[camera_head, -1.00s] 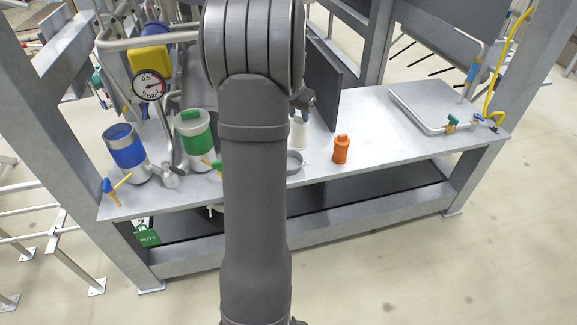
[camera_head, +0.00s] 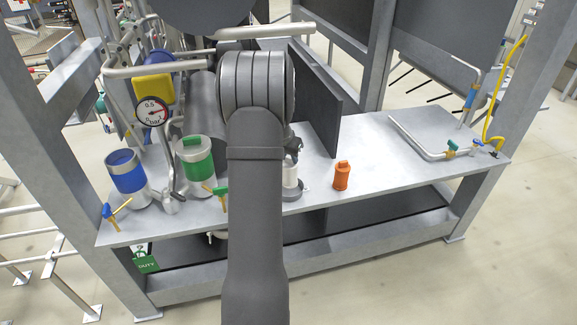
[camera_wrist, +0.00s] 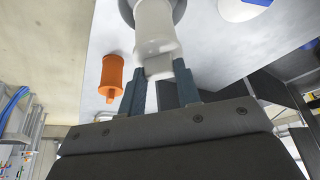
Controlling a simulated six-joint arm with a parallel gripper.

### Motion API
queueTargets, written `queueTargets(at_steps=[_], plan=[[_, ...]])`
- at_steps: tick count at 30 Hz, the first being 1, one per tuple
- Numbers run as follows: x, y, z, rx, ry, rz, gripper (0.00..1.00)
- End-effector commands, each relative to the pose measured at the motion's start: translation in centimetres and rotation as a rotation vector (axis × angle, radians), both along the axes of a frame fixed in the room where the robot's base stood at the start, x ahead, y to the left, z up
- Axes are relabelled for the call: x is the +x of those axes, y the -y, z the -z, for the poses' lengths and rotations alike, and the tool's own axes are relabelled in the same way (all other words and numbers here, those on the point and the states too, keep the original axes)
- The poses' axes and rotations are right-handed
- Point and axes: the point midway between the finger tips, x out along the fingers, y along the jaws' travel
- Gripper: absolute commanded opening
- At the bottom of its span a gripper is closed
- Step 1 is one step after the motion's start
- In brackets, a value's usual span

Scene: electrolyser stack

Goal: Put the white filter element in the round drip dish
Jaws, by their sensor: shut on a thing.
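The white filter element (camera_head: 290,174) is upright at the round drip dish (camera_head: 293,195) on the metal bench, left of the orange part. My gripper (camera_head: 293,147) is above the dish, mostly behind my own arm. In the wrist view, my gripper (camera_wrist: 161,82) is shut on the near end of the white filter element (camera_wrist: 155,28). The grey rim of the dish (camera_wrist: 182,12) shows around its far end, so it is over or inside the dish. I cannot tell whether it touches the dish floor. My arm hides the dish's left side in the head view.
An orange cylinder (camera_head: 341,176) stands just right of the dish; it also shows in the wrist view (camera_wrist: 111,76). Green-banded (camera_head: 195,160) and blue-banded (camera_head: 127,174) canisters stand left. A dark upright panel (camera_head: 316,105) rises behind. The bench right of the orange cylinder is largely clear.

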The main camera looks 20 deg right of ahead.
Motion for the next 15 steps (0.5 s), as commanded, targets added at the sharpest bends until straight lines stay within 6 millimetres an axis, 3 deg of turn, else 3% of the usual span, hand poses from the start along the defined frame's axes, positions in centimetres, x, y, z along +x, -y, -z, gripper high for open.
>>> queueTargets(at_steps=[10, 15], plan=[[0.1, -0.1, 3.9, 0.000, -0.002, -0.001, 0.00], [0.2, -0.1, 4.1, 0.000, 0.001, 0.000, 0.00]])
